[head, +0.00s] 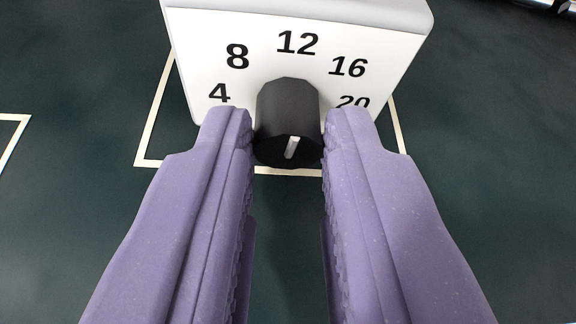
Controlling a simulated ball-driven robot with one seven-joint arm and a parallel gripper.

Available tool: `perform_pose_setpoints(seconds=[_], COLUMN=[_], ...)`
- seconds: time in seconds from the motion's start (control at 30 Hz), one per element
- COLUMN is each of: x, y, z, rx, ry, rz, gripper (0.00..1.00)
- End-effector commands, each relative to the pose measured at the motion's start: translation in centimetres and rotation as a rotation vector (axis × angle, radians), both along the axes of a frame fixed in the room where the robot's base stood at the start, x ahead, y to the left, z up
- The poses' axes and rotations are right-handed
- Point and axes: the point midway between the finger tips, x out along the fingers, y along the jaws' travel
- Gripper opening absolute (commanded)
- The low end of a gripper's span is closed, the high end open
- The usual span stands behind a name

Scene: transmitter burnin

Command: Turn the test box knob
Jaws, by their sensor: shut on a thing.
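The test box (200,50) is white and stands at the top of the head view, its sloped face marked 4, 8, 12, 16 and 20. A black knob (287,105) sticks out from the middle of that face. A white pointer mark on the knob's front end is nearly upright, leaning slightly right at its top. My gripper (288,130) has two purple ribbed fingers, one on each side of the knob, shut on it. The left fingertip hides the area below the 4, and the right fingertip partly covers the area below the 20.
The box stands on a dark green surface (80,220) inside a pale taped outline (150,120). Another pale outline (14,118) shows at the left edge. A shiny metal object (552,5) is cut off at the top right corner. The surface to both sides is clear.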

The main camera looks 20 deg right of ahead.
Motion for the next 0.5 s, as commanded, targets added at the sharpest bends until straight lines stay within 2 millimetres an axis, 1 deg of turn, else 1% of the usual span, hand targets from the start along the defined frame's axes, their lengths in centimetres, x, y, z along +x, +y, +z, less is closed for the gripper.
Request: perform_pose_setpoints(seconds=[0.03,0.3,0.5], x=[-0.11,-0.15,-0.17], y=[-0.10,-0.39,-0.52], z=[0.82,0.62,0.37], rx=[0.042,0.265,0.391], ry=[-0.004,-0.060,-0.092], rz=[-0.001,-0.003,-0.001], gripper=[0.00,0.00,0.00])
